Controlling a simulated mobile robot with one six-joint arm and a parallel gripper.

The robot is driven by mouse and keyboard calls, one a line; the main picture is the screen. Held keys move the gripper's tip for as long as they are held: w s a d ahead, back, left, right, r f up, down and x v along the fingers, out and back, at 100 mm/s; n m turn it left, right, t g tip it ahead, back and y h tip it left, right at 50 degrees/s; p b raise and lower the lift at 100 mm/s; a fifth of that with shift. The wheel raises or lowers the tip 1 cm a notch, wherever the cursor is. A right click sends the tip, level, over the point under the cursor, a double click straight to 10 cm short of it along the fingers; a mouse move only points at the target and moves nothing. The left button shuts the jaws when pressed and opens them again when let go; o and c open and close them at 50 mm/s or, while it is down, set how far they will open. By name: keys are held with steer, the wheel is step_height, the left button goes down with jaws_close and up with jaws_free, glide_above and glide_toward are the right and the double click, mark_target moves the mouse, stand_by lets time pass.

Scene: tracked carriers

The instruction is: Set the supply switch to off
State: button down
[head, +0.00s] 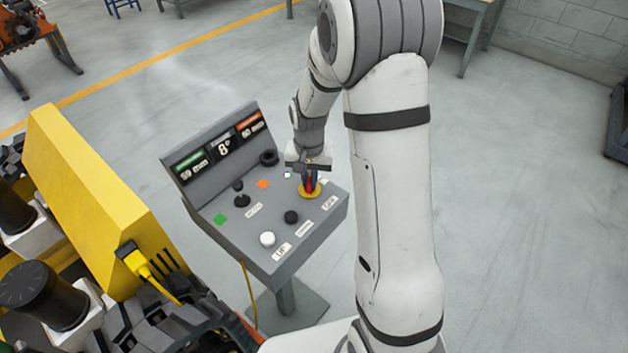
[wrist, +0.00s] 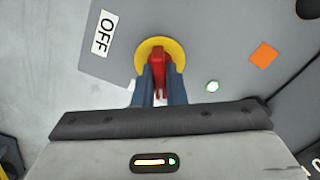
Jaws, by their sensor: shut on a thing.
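The supply switch is a red handle (wrist: 158,62) on a round yellow plate (wrist: 176,49) on the sloped grey control console. In the head view the yellow plate (head: 309,193) is at the console's right side, mostly under my gripper. My gripper (wrist: 158,85) is shut on the red handle, with a dark blue finger on each side of it. It also shows in the head view (head: 310,183), reaching down from above. A white label reading OFF (wrist: 105,33) lies to the left of the yellow plate in the wrist view. The lower part of the handle is hidden between the fingers.
The grey console (head: 262,230) also bears a black joystick (head: 240,195), a black knob (head: 291,217), a white button (head: 267,239) and a display panel (head: 222,148). A yellow machine (head: 95,195) stands close on the left.

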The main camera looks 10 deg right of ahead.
mark_target(309, 178)
steer(key=n+b, duration=0.1)
steer(key=n, duration=0.3)
steer(key=n+b, duration=0.1)
steer(key=n, duration=0.1)
steer(key=shift+s+a+f+b, duration=0.15)
steer(key=shift+s+f+b, duration=0.05)
steer(key=shift+f+b, duration=0.1)
steer(key=n+b, duration=0.1)
steer(key=n, duration=0.4)
steer(key=shift+r, duration=0.1)
steer(key=shift+n, duration=0.3)
steer(key=c, duration=1.5)
jaws_free()
steer(key=shift+r, duration=0.15)
steer(key=shift+w, duration=0.1)
step_height(309, 178, up, 8)
steer(key=shift+f+b, duration=0.1)
steer(key=shift+b, duration=0.35)
